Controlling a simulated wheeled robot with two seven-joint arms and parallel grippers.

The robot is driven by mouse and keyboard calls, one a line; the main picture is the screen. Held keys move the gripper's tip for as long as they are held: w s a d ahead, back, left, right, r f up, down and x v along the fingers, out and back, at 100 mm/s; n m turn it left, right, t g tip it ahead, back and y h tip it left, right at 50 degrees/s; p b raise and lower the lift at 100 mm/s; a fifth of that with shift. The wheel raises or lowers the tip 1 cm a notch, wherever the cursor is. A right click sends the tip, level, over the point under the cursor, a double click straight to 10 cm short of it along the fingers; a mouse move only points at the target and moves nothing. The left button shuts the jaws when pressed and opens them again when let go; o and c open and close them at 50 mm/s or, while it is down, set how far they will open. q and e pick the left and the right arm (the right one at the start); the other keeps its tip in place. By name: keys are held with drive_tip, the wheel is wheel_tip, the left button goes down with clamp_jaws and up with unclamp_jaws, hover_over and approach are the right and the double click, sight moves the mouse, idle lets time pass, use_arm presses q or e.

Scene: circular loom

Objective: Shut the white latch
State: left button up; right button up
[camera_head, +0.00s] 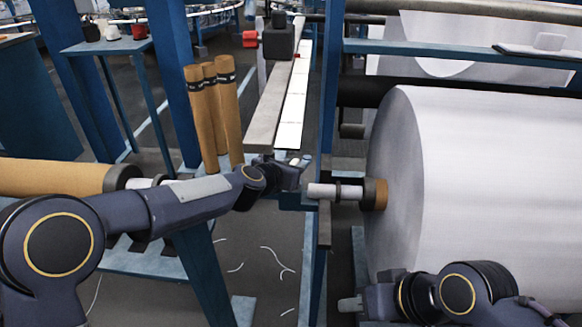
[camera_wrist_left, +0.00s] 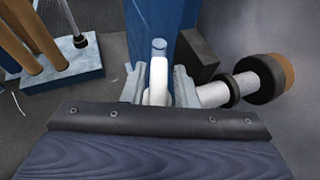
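The white latch (camera_wrist_left: 157,78) is in the left wrist view, a short upright white piece with a blue-grey tip, in front of a blue post. My left gripper (camera_wrist_left: 160,86) has its two fingers apart, one on each side of the latch. I cannot tell whether either finger touches it. In the head view my left gripper (camera_head: 298,168) is at the blue frame, left of the roll's shaft end, and largely hides the latch. My right gripper (camera_head: 350,304) is low at the right, below the big white roll; its fingers are too small to tell apart.
The white shaft end (camera_head: 335,191) with a brown and dark collar sticks out from the large white roll (camera_head: 480,180), close right of my left gripper. Brown tubes (camera_head: 228,105) stand on a blue base behind my left arm. A brown roll (camera_head: 50,177) lies at the left.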

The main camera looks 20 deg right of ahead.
use_arm(q)
drive_tip(key=shift+o, duration=1)
drive_tip(key=shift+a, duration=0.1)
drive_tip(key=shift+s+a+r, duration=0.1)
drive_tip(key=v, duration=0.7)
drive_tip(key=shift+s, duration=0.15)
drive_tip(key=shift+a+r, duration=0.1)
drive_tip(key=shift+c, duration=0.5)
